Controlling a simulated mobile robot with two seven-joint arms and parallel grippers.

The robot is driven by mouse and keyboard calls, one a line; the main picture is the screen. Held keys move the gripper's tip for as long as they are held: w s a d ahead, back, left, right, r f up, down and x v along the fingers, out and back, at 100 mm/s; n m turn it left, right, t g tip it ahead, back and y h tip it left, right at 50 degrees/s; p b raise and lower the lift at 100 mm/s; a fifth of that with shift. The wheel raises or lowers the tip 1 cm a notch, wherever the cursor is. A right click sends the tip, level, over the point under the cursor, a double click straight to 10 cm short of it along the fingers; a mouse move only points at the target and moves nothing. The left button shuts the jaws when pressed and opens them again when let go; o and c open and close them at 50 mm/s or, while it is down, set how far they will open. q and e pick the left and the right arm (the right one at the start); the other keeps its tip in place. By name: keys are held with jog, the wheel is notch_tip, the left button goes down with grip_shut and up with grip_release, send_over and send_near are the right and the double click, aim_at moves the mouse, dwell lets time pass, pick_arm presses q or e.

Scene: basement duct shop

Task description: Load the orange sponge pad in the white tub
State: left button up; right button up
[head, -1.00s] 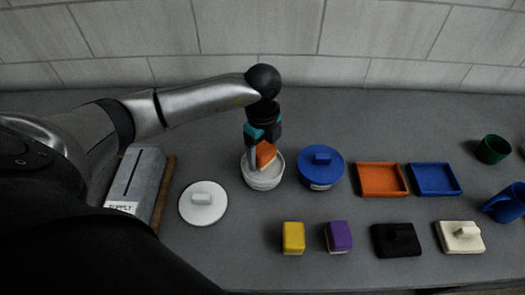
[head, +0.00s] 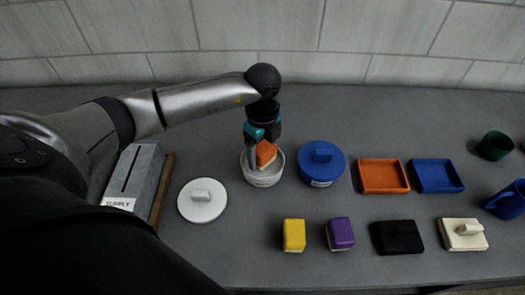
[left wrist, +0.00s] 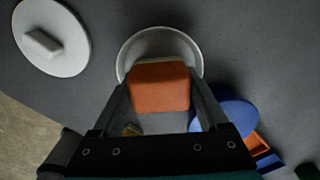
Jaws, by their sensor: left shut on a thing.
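The orange sponge pad (head: 266,152) is held between the fingers of my left gripper (head: 260,158). The white tub (head: 264,178) stands uncovered on the bench, and the pad is over its opening. In the left wrist view the pad (left wrist: 160,86) covers part of the tub (left wrist: 150,45), whose far rim shows behind it. I cannot tell whether the pad touches the tub floor. The white lid (head: 202,200) with a block handle lies flat to the left of the tub. My right gripper is not in view.
A blue lidded tub (head: 321,163) stands close on the right. An orange tray (head: 383,176) and a blue tray (head: 436,176) lie beyond. A grey supply box (head: 137,180) stands left.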

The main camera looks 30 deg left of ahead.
aim_at(263, 147)
pick_arm(q)
jog(key=shift+f+b, duration=0.3)
jog(key=shift+f, duration=0.2)
jog(key=shift+f, duration=0.1)
dwell(1.1)
jog(key=shift+s, duration=0.1)
notch_tip(263, 147, up, 7)
jog(key=p, duration=0.6)
jog(key=shift+p, duration=0.3)
dwell(0.5)
